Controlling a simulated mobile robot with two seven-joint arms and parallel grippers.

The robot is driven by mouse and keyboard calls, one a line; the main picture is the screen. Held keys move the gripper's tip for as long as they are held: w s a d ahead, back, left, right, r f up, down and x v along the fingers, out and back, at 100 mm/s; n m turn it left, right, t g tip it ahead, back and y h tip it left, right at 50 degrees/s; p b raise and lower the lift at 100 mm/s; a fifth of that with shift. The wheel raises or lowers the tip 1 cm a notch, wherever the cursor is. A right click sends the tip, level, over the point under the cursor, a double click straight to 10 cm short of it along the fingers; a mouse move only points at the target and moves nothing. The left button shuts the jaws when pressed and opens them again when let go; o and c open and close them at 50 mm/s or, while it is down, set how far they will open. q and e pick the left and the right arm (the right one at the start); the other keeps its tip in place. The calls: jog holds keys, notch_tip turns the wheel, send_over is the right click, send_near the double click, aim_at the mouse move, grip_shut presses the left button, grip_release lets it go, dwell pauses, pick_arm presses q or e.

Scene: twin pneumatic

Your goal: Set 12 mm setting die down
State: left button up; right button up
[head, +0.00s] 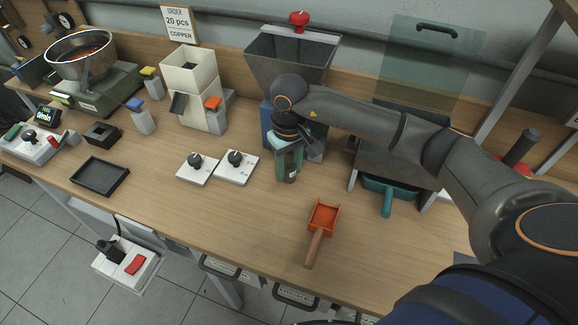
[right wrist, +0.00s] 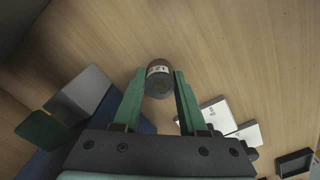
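The 12 mm setting die is a small dark cylinder with a pale label, seen between the fingertips in the right wrist view (right wrist: 159,82). In the head view it is a dark upright shape (head: 291,172) at my right gripper (head: 288,158). The green fingers of this gripper, also in the right wrist view (right wrist: 160,88), lie close against both sides of the die, and it appears shut on it. The die is at or just above the wooden bench (head: 235,215); I cannot tell if its base touches. My left gripper is not in view.
Two white plates with black knobs (head: 197,167) (head: 236,166) lie left of the gripper. A grey hopper on a blue body (head: 292,60) stands behind. An orange scoop (head: 322,218) lies in front, and a teal-handled scoop (head: 388,200) sits right. The bench's front middle is clear.

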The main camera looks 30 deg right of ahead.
jog(key=o, duration=0.5)
jog(key=shift+c, duration=0.2)
